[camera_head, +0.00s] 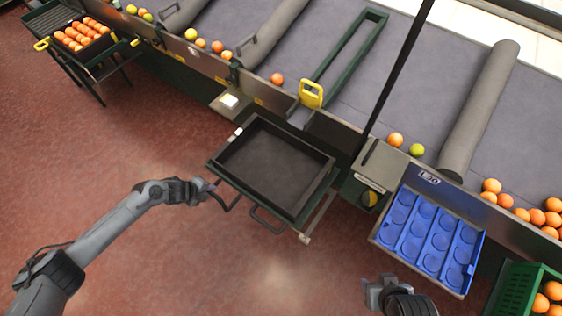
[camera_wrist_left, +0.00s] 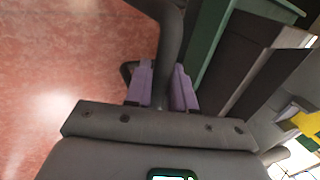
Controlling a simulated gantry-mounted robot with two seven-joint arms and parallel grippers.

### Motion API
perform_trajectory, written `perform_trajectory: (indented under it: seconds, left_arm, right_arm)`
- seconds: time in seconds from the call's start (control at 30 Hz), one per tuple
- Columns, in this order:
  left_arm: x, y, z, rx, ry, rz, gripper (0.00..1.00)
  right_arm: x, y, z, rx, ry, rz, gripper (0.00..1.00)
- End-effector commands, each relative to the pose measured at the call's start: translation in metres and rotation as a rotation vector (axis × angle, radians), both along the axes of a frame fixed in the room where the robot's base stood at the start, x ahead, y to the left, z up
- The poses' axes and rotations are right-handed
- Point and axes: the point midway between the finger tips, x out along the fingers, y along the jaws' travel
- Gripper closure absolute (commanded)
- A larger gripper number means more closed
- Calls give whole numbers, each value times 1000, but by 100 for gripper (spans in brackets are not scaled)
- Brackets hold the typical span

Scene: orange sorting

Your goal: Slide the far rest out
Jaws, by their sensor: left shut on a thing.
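A black, empty tray (camera_head: 270,170) sits at the front of the conveyor on a dark green rest (camera_head: 228,180) that juts out over the floor. Dark loop handles stick out from its near side, one free loop (camera_head: 265,222) in the middle and one at its left corner. My left gripper (camera_head: 207,189) is shut on the left handle. In the left wrist view its purple fingers (camera_wrist_left: 164,88) close around this dark bar (camera_wrist_left: 170,45). My right gripper (camera_head: 376,290) is low in the head view, apart from the rest; its fingers do not show clearly.
A blue tray with round hollows (camera_head: 432,232) and a green crate of oranges (camera_head: 515,290) are at the right. The conveyor (camera_head: 240,25) carries scattered fruit. A full orange tray (camera_head: 85,35) stands far left. The red floor in front is clear.

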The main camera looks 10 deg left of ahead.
Motion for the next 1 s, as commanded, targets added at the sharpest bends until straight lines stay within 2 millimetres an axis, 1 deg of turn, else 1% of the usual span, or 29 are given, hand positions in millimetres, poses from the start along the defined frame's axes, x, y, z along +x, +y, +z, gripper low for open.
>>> perform_trajectory:
  seconds: [0.03,1.0]
  left_arm:
    - [-3,1,2,-1,0,0,100]
    - [-46,22,1,0,1,0,100]
  right_arm:
    - [0,0,3,-1,0,1,57]
    - [0,-1,27,-3,1,1,57]
